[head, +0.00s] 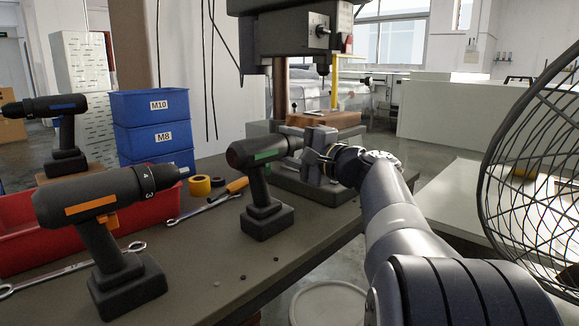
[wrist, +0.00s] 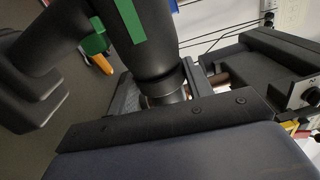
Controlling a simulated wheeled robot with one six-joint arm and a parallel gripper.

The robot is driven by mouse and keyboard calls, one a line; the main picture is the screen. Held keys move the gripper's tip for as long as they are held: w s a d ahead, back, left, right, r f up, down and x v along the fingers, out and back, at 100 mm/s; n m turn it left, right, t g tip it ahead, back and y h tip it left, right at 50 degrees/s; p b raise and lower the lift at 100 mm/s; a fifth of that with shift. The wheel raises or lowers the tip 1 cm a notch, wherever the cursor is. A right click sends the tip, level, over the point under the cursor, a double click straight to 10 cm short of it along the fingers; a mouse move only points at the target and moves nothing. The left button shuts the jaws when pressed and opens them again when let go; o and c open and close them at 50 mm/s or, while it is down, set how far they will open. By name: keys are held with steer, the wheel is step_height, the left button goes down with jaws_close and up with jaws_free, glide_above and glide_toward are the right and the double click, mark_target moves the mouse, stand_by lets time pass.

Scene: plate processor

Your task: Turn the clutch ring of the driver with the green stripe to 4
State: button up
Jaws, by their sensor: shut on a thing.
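The driver with the green stripe (head: 262,171) stands upright on its battery base on the bench in the head view. It also shows in the wrist view (wrist: 152,70), with its green stripe and green trigger. My gripper (head: 325,157) is at the front end of this driver, to its right. In the wrist view, the gripper (wrist: 170,97) is shut around the front collar, where the clutch ring (wrist: 166,98) sits. The ring's numbers are hidden by the jaws, so its setting cannot be read.
A driver with an orange stripe (head: 95,208) stands front left, and one with a blue stripe (head: 62,106) behind it. A drill press (head: 290,40) stands behind; a fan (head: 535,170) is at right.

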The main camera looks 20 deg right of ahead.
steer(key=shift+f+t+y+b, duration=0.4)
steer(key=shift+t+b, duration=0.4)
steer(key=shift+t, duration=0.1)
steer(key=shift+w+t+y, duration=0.1)
steer(key=shift+t+y, duration=0.3)
steer(key=shift+t, duration=0.8)
steer(key=shift+y, duration=0.3)
steer(key=o, duration=1)
steer(key=p+v, duration=0.1)
steer(key=v, duration=0.9)
steer(key=shift+s+f+p, duration=0.2)
steer(key=shift+s+p, duration=0.1)
